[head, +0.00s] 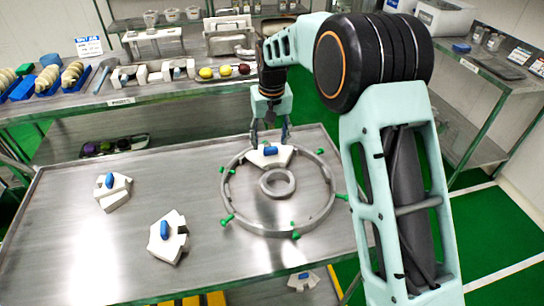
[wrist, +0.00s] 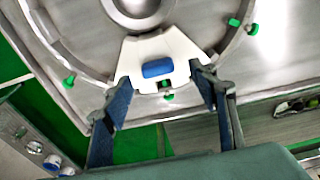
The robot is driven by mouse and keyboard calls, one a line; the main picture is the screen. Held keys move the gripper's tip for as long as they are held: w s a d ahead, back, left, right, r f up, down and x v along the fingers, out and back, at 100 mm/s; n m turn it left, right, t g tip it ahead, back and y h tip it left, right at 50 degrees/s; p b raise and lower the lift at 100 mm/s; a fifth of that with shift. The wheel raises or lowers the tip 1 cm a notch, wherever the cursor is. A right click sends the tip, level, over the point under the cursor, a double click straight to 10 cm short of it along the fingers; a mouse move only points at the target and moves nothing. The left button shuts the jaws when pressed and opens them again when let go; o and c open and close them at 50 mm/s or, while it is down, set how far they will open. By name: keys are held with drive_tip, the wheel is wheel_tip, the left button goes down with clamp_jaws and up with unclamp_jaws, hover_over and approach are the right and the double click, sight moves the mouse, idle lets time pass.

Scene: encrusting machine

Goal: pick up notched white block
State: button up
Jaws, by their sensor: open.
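A notched white block (head: 284,156) with a blue grip on top lies inside the back part of the grey ring fixture (head: 223,190). In the wrist view the white block (wrist: 186,48) lies just ahead of my jaws, with its notch toward me. My gripper (head: 270,139) is open and empty at the ring's back edge. Its two fingers (wrist: 158,92) stand on either side of the block's near end, with no clear grip on it. Two more notched white blocks with blue grips lie on the left of the table, one farther back (head: 116,196) and one nearer (head: 173,248).
The ring has green knobs around its rim and a smaller grey ring (head: 264,188) in its middle. Another white block (head: 303,288) shows below the table's front edge. A loaded shelf (head: 180,91) stands behind. The steel table (head: 70,240) has bare room on the left.

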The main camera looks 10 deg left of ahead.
sight(271, 147)
drive_tip(key=shift+w+f, duration=0.2)
drive_tip(key=shift+f, duration=1.35)
drive_tip(key=shift+c, duration=0.6)
drive_tip(key=shift+r, duration=0.1)
clamp_jaws()
